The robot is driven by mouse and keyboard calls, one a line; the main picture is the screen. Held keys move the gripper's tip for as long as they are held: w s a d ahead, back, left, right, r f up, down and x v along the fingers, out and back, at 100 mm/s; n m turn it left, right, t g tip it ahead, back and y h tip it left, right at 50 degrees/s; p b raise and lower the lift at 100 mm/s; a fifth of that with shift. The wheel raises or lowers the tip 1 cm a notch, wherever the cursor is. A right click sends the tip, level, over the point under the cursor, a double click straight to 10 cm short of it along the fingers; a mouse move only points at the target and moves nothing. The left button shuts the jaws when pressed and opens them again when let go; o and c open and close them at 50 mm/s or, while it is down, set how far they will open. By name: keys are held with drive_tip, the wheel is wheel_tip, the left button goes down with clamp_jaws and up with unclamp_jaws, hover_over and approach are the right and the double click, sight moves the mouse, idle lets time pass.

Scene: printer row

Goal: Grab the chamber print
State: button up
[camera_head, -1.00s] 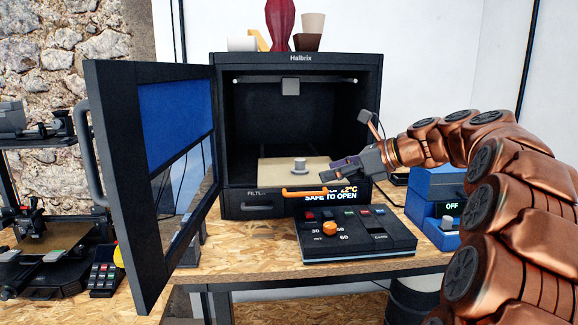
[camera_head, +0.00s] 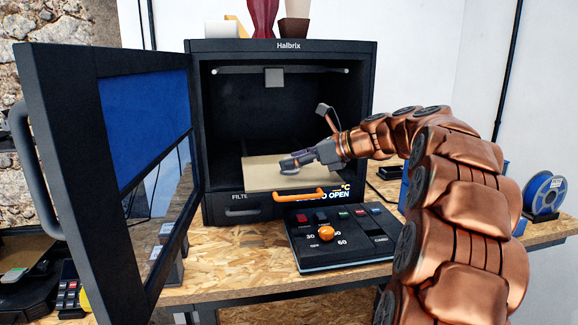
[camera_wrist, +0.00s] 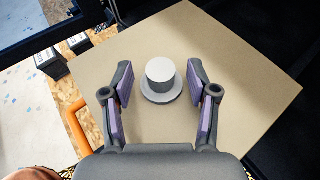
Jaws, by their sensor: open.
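The chamber print is a small grey round piece with a flanged base. In the wrist view the print (camera_wrist: 161,78) stands upright on the tan build plate (camera_wrist: 245,85), just beyond and between my open fingertips. In the head view my gripper (camera_head: 283,163) reaches over the build plate (camera_head: 262,178) inside the printer chamber, and hides the print. In the wrist view my gripper (camera_wrist: 161,85) has both purple-padded fingers apart, with nothing held between them.
The black Halbrix printer (camera_head: 290,46) has its door (camera_head: 110,170) swung open to the left. An orange handle (camera_head: 300,195) sits at the plate's front edge. A control box (camera_head: 342,236) stands before the printer. A blue spool (camera_head: 543,194) is at right.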

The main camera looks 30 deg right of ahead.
drive_tip(key=shift+x, duration=1)
drive_tip(key=c, duration=1.1)
drive_tip(key=shift+o, duration=0.2)
